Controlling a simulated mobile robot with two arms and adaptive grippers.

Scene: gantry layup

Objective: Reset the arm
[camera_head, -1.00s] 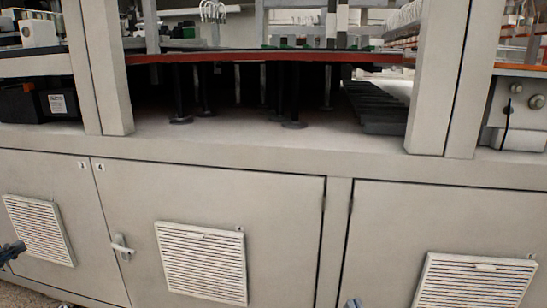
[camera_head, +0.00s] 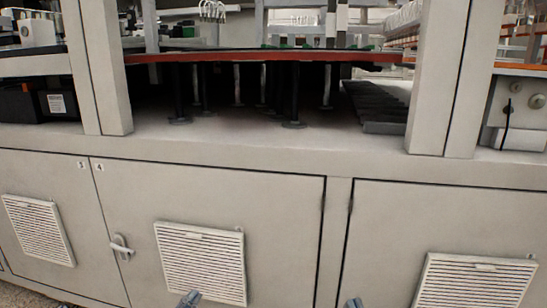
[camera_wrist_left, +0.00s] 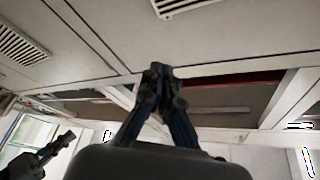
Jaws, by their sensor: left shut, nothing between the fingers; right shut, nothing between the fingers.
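My left gripper (camera_head: 188,298) shows only its tip at the bottom edge of the head view, in front of the vented cabinet door. In the left wrist view its fingers (camera_wrist_left: 160,75) meet at the tips and are empty. My right gripper (camera_head: 352,303) shows only as a small tip at the bottom edge of the head view, right of the left one. It also appears in the left wrist view (camera_wrist_left: 62,143), at the lower left, with its fingers together. Neither gripper visibly touches anything.
A grey cabinet (camera_head: 280,190) with vent grilles (camera_head: 200,262) and a door handle (camera_head: 121,246) fills the lower head view. Above it are upright posts (camera_head: 100,70), an orange-edged deck (camera_head: 265,56) and a dark ribbed part (camera_head: 375,105). Distance to the cabinet is hard to judge.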

